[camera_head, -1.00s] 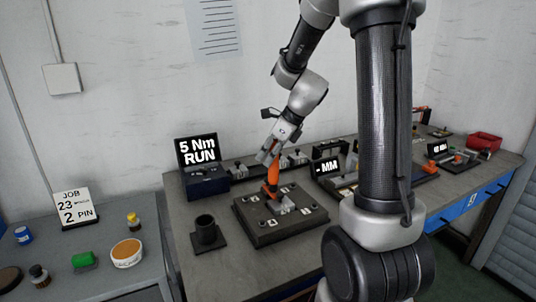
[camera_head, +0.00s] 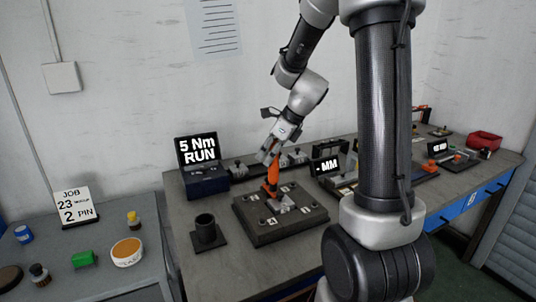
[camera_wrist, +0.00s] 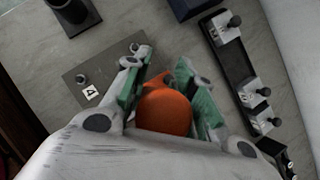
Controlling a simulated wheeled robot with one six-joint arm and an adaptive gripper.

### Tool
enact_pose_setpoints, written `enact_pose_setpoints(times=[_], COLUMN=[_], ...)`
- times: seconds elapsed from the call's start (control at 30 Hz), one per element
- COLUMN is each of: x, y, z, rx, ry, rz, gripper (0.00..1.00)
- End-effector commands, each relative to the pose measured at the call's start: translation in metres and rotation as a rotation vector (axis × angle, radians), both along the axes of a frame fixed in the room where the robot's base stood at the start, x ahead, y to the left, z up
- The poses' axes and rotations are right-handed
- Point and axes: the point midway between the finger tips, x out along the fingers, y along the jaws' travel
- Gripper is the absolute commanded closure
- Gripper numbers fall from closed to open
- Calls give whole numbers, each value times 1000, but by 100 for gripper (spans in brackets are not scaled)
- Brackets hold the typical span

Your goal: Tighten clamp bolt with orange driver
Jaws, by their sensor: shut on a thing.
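My gripper (camera_head: 270,152) is shut on the orange driver (camera_head: 272,176), which stands close to upright with its tip down at the dark mould plate (camera_head: 262,234). In the wrist view the driver's rounded orange end (camera_wrist: 165,112) sits between the green-padded fingers of my gripper (camera_wrist: 168,90). A small pale metal part (camera_head: 287,206) lies on the plate beside the driver's tip. Several bolts with white number tags stand on the plate. The clamp bolt itself and the tip's contact with it are hidden or too small to tell.
A display (camera_head: 197,150) reading "5 Nm RUN" stands on a blue box behind left. A black cup holder (camera_head: 206,232) is left of the plate. A rack of parts and an "MM" display (camera_head: 328,166) stand behind right. A side table (camera_head: 85,265) holds small containers.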

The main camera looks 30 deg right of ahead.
Motion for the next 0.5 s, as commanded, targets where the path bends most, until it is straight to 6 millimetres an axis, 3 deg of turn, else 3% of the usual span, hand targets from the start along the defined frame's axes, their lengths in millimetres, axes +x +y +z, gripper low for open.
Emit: enact_pose_setpoints(times=[0.2,0.5], x=[-1,0], y=[0,0], z=[0,16], rx=[1,1], ry=[4,1], rz=[1,0], gripper=[100,100])
